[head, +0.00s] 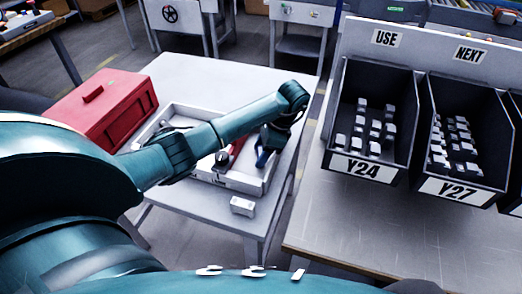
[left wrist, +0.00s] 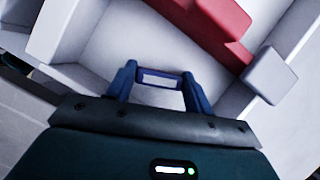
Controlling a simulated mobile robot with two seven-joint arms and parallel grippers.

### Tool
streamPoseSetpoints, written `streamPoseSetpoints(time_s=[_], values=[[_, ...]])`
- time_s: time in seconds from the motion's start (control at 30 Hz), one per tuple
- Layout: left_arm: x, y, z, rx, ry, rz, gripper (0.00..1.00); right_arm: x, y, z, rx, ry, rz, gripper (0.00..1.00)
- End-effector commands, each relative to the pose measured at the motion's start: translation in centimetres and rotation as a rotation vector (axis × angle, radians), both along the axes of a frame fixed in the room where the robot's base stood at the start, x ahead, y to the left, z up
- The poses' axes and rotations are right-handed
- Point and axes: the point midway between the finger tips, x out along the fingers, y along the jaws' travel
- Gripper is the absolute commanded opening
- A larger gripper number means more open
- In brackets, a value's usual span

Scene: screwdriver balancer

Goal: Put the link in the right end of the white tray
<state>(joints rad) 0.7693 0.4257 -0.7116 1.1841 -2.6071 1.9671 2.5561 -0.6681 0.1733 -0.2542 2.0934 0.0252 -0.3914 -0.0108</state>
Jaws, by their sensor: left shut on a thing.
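My left gripper (head: 263,158) reaches down over the right end of the white tray (head: 240,182) in the head view. In the left wrist view, its blue fingers (left wrist: 160,84) are shut on the link (left wrist: 159,78), a small rectangular piece with dark edges and a pale middle. The tray's pale floor and walls (left wrist: 57,76) show beyond and around it. I cannot tell whether the link touches the tray floor. In the head view the link is too small or hidden to make out. My right gripper is not in view.
A red tool (head: 237,148) lies in the tray left of the gripper; it also shows in the left wrist view (left wrist: 212,28). A red toolbox (head: 100,108) stands at left. A small white block (head: 242,206) sits in front of the tray. Dark part bins (head: 372,125) stand at right.

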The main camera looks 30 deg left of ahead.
Motion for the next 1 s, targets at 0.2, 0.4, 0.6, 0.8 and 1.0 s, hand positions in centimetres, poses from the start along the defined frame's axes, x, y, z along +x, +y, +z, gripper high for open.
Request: streamPoseSetpoints(time_s=[0.2, 0.4, 0.6, 0.8, 1.0], values=[[0.0, 0.0, -0.2, 0.000, 0.000, 0.001, 0.64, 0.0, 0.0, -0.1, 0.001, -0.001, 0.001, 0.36], [0.0, 0.0, -0.2, 0.000, 0.000, 0.000, 0.73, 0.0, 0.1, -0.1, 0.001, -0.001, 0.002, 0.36], [0.0, 0.0, 0.2, 0.000, 0.000, 0.001, 0.73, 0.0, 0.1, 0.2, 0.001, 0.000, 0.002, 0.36], [0.7, -0.8, 2.7, 0.000, -0.005, -0.002, 0.73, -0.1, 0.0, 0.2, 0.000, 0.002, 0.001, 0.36], [1.7, -2.1, 7.3, 0.002, -0.004, -0.001, 0.73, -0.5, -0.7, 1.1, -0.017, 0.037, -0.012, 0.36]])
